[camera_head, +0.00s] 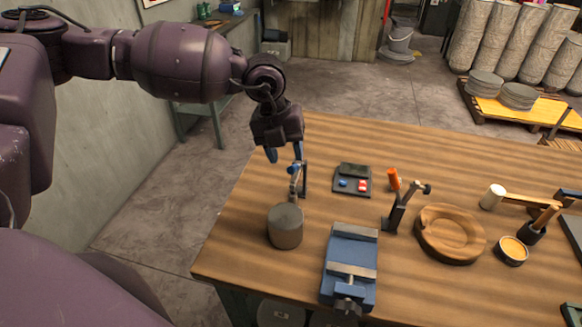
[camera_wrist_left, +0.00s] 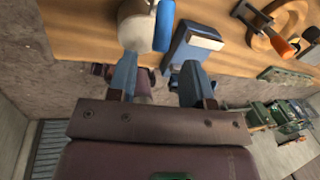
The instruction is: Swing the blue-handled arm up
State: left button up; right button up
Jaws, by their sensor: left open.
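The blue-handled arm (camera_head: 293,170) stands by a dark post near the table's left edge, behind a grey cylinder (camera_head: 285,226). My left gripper (camera_head: 285,153) is open and empty, pointing down just above and behind the handle. In the left wrist view its blue fingers (camera_wrist_left: 158,72) are apart. There the blue handle (camera_wrist_left: 164,25) shows large beyond the fingertips, not between them, beside the cylinder (camera_wrist_left: 134,28). I cannot tell the exact gap to the handle. My right gripper is not in view.
A blue vise (camera_head: 350,262) stands right of the cylinder. A button panel (camera_head: 352,181), an orange-handled lever (camera_head: 394,180) and a wooden bowl (camera_head: 450,233) stand further right. Mallets and a small pot (camera_head: 512,251) are at the far right. The table's back left is clear.

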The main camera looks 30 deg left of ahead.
aim_at(291, 169)
pick_arm(q)
jog(key=shift+x, duration=2.6)
grip_shut()
